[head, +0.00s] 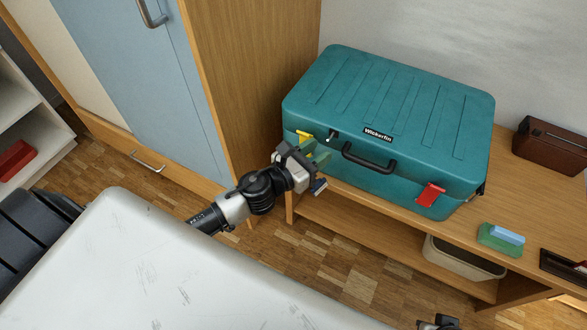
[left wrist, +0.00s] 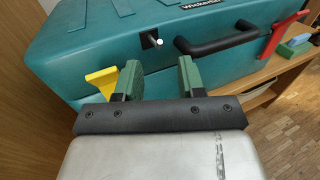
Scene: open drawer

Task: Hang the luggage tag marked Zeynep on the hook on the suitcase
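The teal suitcase (head: 385,110) lies flat on a wooden bench with its black handle facing me. A small peg-like hook with a pale tip (head: 331,135) stands out from its front, left of the handle; the hook also shows in the left wrist view (left wrist: 155,42). A yellow tag-like piece (head: 304,136) is at the front left, and a red one (head: 431,194) at the front right. No name is readable on either. My left gripper (left wrist: 160,82) is open and apparently empty, below the hook. The yellow piece (left wrist: 103,82) is outside its left finger. My right gripper (head: 438,323) is mostly cut off.
A wooden cabinet side (head: 245,80) stands close left of the suitcase. On the bench (head: 470,220) to the right are a green and blue block (head: 501,239) and a brown box (head: 550,146). A beige bin (head: 462,262) is on the shelf below.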

